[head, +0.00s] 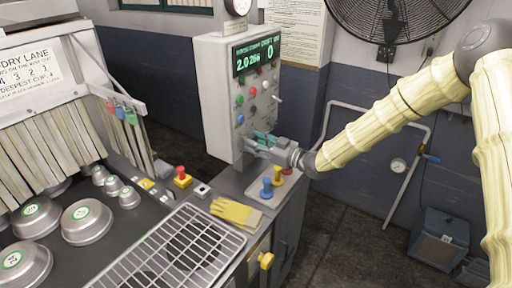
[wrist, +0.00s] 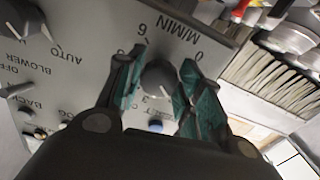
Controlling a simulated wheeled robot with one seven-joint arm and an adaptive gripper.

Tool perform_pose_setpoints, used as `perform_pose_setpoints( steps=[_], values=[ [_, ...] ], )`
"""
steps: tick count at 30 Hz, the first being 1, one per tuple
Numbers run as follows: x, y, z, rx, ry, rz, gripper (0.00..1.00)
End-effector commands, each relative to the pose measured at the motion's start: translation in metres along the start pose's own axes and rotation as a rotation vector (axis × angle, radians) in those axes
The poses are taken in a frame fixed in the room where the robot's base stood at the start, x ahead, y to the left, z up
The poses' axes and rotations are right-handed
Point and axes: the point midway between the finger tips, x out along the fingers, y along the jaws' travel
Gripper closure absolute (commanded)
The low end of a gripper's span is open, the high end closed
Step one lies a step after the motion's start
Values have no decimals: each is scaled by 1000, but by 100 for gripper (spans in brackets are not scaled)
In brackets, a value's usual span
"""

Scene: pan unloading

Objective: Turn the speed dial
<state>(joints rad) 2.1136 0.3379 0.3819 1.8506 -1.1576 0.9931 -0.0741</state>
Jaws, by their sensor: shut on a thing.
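The speed dial (wrist: 158,80) is a round dark grey knob with a white pointer line, on the panel face beside M/MIN lettering and scale numbers. In the wrist view my gripper (wrist: 160,88) has its teal fingers on both sides of the knob, shut on it. In the head view my gripper (head: 262,140) reaches from the right to the lower part of the grey control box (head: 212,105). The gripper hides the dial there. A green-lit display (head: 256,55) at the top of the box shows digits, among them 2.0 and 0.
Other knobs (wrist: 20,18) and buttons sit near the dial. Below the box are a red emergency button (head: 181,174), blue and yellow knobs (head: 267,188), and yellow gloves (head: 237,213). Several metal pans (head: 86,221) and a wire rack (head: 175,250) lie at left.

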Motion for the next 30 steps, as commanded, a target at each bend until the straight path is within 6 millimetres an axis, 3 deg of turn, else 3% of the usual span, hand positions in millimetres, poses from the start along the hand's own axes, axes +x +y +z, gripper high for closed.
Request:
perform_pose_setpoints(
  steps=[18,30],
  values=[
    [0,1,5,-447,1,2,87],
    [0,1,1,-624,1,1,87]
  ],
)
